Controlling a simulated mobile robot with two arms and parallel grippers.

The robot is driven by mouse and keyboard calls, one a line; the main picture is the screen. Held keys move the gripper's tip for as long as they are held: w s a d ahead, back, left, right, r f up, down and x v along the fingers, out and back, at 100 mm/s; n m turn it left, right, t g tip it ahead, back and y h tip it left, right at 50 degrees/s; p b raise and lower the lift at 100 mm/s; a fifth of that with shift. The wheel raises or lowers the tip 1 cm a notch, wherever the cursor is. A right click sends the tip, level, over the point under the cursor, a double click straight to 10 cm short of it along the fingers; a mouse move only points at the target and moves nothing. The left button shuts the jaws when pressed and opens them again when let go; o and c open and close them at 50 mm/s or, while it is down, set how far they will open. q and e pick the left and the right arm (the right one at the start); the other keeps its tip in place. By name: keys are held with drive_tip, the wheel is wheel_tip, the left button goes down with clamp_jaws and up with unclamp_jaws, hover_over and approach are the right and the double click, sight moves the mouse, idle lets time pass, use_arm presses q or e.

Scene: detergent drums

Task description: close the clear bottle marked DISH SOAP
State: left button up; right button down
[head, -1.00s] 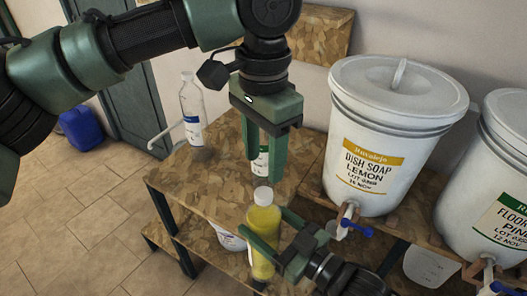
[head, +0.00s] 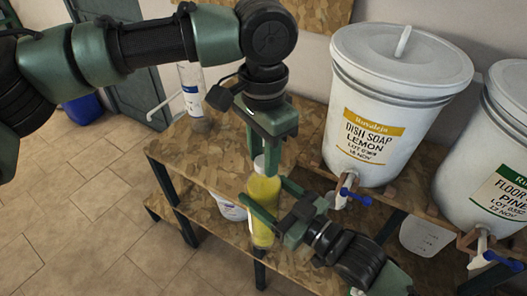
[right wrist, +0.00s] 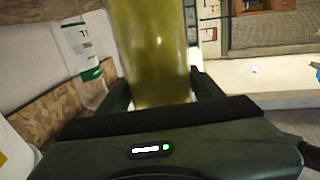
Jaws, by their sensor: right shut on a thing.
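A clear bottle filled with yellow liquid (head: 263,205) stands upright in the jaws of my right gripper (head: 262,222), in front of the upper shelf. It also fills the middle of the right wrist view (right wrist: 150,50). No DISH SOAP marking shows on its visible side. My left gripper (head: 262,160) points down from above, its fingers around the pale top of the bottle. I cannot tell whether they touch the cap or are shut on it. The bottle's top is out of frame in the right wrist view.
A white drum labelled DISH SOAP LEMON (head: 395,100) with a blue-handled tap (head: 352,196) stands to the right, beside a second drum (head: 495,190). A clear bottle (head: 190,90) stands at the shelf's back left. A green-labelled container (right wrist: 82,45) shows in the wrist view.

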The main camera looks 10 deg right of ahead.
use_arm(q)
clamp_jaws()
drive_tip(key=shift+m, duration=1)
drive_tip(key=shift+w, duration=0.1)
drive_tip(key=o, duration=0.7)
unclamp_jaws()
wheel_tip(320, 180, up, 12)
drive_tip(key=shift+r, duration=0.1)
